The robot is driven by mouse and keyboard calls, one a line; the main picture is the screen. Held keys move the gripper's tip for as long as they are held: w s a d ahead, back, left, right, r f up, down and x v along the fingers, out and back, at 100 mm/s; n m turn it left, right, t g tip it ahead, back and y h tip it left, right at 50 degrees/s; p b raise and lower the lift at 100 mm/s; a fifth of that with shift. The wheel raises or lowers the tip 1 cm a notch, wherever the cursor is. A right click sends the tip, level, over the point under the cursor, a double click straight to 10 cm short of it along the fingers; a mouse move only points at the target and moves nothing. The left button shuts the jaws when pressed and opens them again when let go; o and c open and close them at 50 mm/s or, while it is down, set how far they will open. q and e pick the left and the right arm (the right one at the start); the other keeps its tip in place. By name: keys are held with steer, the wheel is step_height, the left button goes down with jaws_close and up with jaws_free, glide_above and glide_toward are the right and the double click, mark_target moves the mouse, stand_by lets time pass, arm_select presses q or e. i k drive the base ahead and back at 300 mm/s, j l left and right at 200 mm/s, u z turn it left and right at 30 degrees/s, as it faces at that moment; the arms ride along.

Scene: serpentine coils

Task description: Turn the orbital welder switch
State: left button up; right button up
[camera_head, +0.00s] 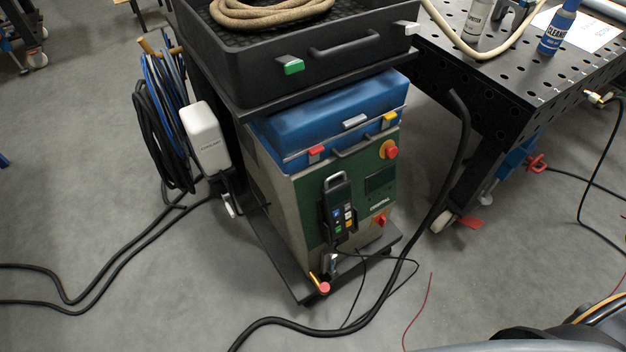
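The orbital welder (315,210) stands on the lower shelf of a dark cart, a beige box with a green front panel and a blue case on top. A red switch (380,220) is at the lower right of the front panel. A red mushroom-shaped button on a yellow base (390,149) is at the panel's upper right. A dark screen (380,181) lies between them. A handheld pendant with coloured buttons (338,210) hangs on the panel's left part. The switch's exact angle is too small to tell. Neither gripper shows.
A black tray (335,62) is above the welder. Cable coils (163,120) and a white canister (205,138) are on its left. A perforated table (540,80) stands at the right. Black cables (300,327) cross the floor in front. A dark shape is at the bottom right.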

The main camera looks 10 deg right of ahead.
mark_target(381, 219)
steer(key=z, duration=1.05)
